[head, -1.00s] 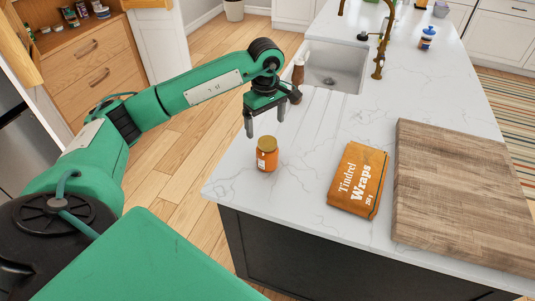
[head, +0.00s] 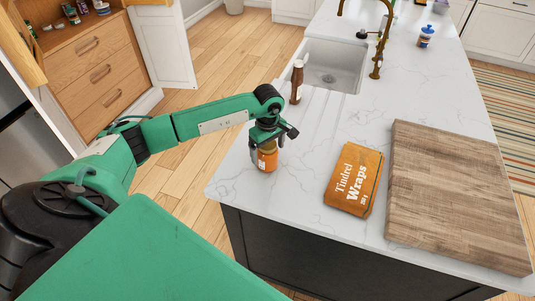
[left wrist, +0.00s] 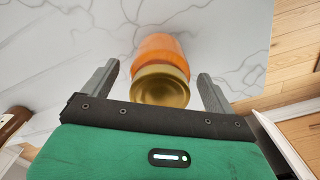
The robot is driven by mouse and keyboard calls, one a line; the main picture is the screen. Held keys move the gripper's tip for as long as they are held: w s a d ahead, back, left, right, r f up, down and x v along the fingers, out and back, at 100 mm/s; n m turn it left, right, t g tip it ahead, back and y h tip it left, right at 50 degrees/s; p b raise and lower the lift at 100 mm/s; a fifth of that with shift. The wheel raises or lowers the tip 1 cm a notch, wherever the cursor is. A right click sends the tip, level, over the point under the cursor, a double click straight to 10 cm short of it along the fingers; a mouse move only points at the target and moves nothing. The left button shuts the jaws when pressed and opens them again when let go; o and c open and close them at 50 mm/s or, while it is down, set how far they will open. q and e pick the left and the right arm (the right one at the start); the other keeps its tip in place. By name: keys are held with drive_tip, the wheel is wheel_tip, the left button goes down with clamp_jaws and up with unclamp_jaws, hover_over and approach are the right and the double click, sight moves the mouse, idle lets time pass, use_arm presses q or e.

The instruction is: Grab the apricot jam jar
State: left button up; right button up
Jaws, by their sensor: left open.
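The apricot jam jar (head: 267,160), orange with a gold lid, stands upright near the left edge of the white countertop. In the left wrist view the jar (left wrist: 160,70) shows its gold lid toward me, between the two fingers. My left gripper (head: 266,158) is directly over the jar, with its fingers down around it. In the left wrist view the gripper (left wrist: 160,85) is open, with a visible gap between the jar and each finger. The gripper covers part of the lid in the head view. My right gripper is not in view.
An orange wraps packet (head: 354,179) and a wooden cutting board (head: 455,190) lie to the right of the jar on the countertop (head: 330,120). A brown bottle (head: 297,82) stands behind the jar, beside the sink (head: 333,64). The counter right around the jar is clear.

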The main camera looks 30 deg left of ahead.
use_arm(q)
drive_tip(key=shift+c, duration=0.2)
drive_tip(key=c, duration=1.4)
drive_tip(key=shift+w+r, duration=0.1)
drive_tip(key=shift+r, duration=0.1)
